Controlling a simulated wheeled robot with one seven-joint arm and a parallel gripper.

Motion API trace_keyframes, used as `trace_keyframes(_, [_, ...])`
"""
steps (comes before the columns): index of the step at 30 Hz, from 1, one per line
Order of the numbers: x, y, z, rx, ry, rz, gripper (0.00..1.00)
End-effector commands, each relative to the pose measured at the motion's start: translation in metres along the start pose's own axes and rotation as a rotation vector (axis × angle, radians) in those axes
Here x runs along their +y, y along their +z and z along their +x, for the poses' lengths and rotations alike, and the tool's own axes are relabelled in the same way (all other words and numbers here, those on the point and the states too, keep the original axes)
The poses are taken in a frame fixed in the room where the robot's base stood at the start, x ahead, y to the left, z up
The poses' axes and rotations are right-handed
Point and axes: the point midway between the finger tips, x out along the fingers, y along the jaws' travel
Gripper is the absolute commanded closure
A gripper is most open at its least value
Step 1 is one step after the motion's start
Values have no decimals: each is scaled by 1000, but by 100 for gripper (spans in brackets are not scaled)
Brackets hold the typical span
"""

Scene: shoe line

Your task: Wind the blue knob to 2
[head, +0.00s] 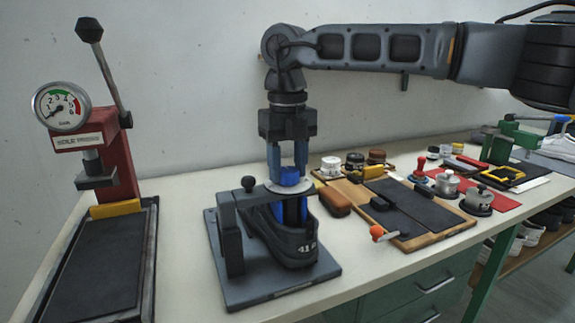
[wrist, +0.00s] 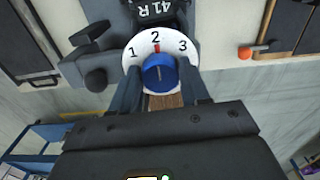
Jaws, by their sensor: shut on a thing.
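The blue knob (head: 289,176) stands on a white dial (wrist: 134,71) above a black shoe (head: 270,236) marked 41 R. In the wrist view the dial shows 1, 2 and 3, and the knob (wrist: 159,76) sits at its middle. A red mark (wrist: 157,48) at the knob's edge lines up with or very close to 2. My gripper (head: 288,179) points straight down with one finger on each side of the knob. It is shut on the knob, and the fingers hide part of its sides.
The shoe is in a dark stand (head: 285,287) on the pale bench. A red press with a gauge (head: 62,107) stands at the left. The bench front edge is close to the stand.

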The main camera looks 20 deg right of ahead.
Motion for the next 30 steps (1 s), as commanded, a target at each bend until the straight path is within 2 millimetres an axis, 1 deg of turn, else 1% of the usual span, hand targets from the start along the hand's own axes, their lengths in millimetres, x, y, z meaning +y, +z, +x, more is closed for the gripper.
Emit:
trace_keyframes(10, [0,1,-1,-3,0,2,85])
trace_keyframes(11, [0,1,-1,-3,0,2,53])
trace_keyframes(18, [0,0,0,-2,0,2,30])
trace_keyframes(26, [0,0,-1,-1,0,1,29])
trace_keyframes(30, [0,1,-14,-4,-2,2,29])
